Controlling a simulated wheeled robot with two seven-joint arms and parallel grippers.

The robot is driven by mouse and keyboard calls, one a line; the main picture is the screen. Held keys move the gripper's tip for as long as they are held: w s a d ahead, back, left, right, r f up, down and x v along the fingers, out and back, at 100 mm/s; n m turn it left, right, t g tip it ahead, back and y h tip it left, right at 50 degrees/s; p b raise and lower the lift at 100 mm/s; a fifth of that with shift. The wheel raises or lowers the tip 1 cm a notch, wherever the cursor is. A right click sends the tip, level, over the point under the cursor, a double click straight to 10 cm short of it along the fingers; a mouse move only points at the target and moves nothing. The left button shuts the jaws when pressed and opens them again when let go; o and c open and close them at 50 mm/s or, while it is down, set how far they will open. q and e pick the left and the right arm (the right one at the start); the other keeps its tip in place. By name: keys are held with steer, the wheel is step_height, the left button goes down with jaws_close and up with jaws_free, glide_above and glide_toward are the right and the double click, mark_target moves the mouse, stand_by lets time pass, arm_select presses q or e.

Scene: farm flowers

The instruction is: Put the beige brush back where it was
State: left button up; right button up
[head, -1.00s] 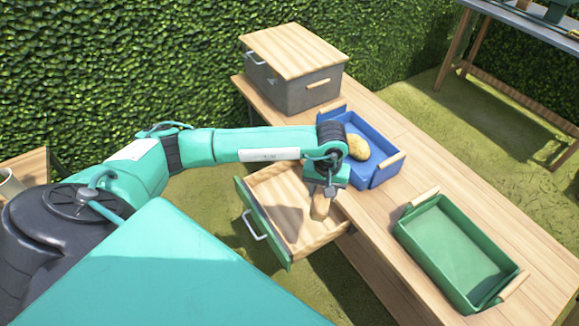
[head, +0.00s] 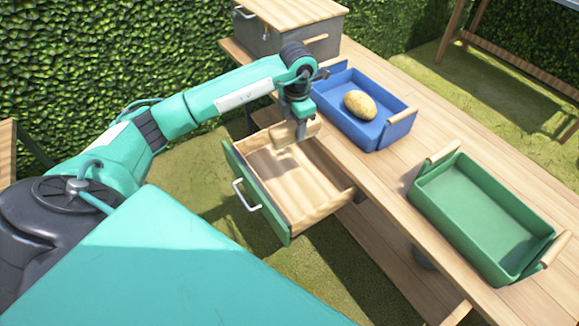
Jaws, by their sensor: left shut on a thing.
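My left gripper (head: 300,127) is shut on the beige brush (head: 284,137) and holds it over the back part of the open drawer. The brush is small and partly hidden by the gripper, so its exact tilt is hard to tell. The drawer (head: 290,228) has a green front with a white handle and a wooden inside, and it is pulled out from the wooden table. I see nothing else lying in it. My right gripper is not in view.
A blue tray (head: 340,127) with a potato (head: 360,104) stands on the table beside the drawer. An empty green tray (head: 430,205) stands to the right. A grey box with a wooden lid (head: 285,42) is at the back. Bare tabletop lies between the trays.

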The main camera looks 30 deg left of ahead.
mark_target(290, 126)
arm_select(q)
steer(key=n, duration=0.1)
steer(key=a+f+n+b, duration=0.1)
steer(key=n, duration=0.1)
steer(key=a+n+b, duration=0.1)
steer(key=n, duration=0.1)
steer(key=shift+w+a+f, duration=0.1)
steer(key=shift+w+f, duration=0.15)
steer(key=shift+f+n, duration=0.25)
steer(key=shift+n, duration=0.05)
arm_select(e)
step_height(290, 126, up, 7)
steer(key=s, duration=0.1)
arm_select(q)
step_height(290, 126, down, 15)
steer(key=shift+r+b, duration=0.15)
steer(key=shift+b, duration=1)
steer(key=shift+f+b, duration=0.3)
steer(key=shift+f, duration=2.05)
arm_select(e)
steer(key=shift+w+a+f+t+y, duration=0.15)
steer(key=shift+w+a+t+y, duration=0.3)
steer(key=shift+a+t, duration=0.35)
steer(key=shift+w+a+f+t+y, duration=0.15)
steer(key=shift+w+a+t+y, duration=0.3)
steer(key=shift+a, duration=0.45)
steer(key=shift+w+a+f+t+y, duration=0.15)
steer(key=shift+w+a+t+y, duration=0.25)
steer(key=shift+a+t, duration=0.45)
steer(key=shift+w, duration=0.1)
